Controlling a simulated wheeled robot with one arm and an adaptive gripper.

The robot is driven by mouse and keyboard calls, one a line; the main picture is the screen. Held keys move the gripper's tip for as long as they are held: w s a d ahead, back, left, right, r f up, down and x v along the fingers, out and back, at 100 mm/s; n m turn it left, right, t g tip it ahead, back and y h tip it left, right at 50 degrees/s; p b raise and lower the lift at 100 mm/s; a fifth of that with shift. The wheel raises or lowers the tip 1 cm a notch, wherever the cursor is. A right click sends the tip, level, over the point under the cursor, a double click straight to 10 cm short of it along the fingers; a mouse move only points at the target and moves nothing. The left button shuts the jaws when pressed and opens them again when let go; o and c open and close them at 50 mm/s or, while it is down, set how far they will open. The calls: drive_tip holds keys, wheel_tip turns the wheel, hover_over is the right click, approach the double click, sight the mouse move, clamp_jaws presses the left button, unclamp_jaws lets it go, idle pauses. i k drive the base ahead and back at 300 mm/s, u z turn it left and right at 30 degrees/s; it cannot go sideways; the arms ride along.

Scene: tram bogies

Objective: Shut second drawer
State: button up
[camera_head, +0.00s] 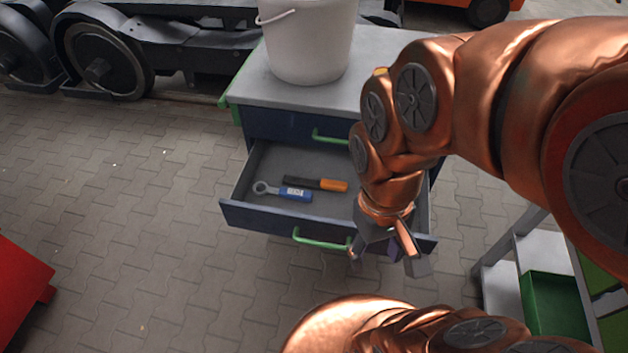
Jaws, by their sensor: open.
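The second drawer (270,218) of the blue cabinet is pulled out, below a shut top drawer (270,125). It has a green handle (318,242) on its front. Inside lie a wrench with a blue label (296,194) and an orange and black tool (330,185). My gripper (388,262) is open and empty, in front of the right part of the drawer front, to the right of the handle. My wrist hides the drawer's right side. I cannot tell whether a fingertip touches the drawer front.
A white bucket (308,45) stands on the grey cabinet top (375,60). A rack with a green bin (552,305) is at the lower right. A red object (20,295) is at the left edge. Bogie wheels (105,62) stand at the back left. The paved floor (130,200) on the left is clear.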

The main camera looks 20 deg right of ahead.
sight(327, 222)
drive_tip(key=u, duration=1.5)
drive_tip(key=k, duration=0.35)
drive_tip(key=u, duration=0.55)
